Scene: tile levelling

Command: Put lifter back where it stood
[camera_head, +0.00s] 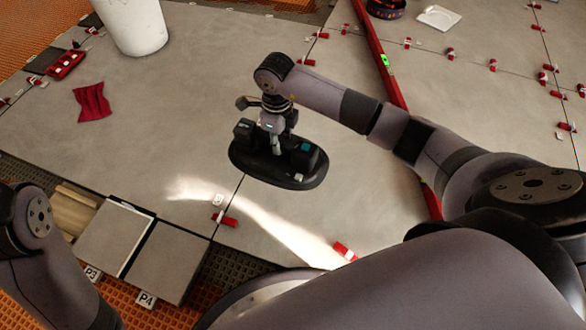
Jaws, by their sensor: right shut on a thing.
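The lifter (280,172) is a dark oval-based tool with black blocks and a handle on top. It is at the middle of the tiled floor in the head view, over or on a grey tile; I cannot tell whether its base touches the tile. My right gripper (272,124) comes down from above and is shut on the lifter's handle, hiding part of it. My left arm shows at the lower left edge, but its gripper is out of the picture.
A white bucket (133,24) stands at the back left, near a red cloth (92,103) and a red tray (65,64). A red level (382,62) lies right of the lifter. Red clips sit along the joints. Loose tiles (167,260) lie at front left, by labels P3 and P4.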

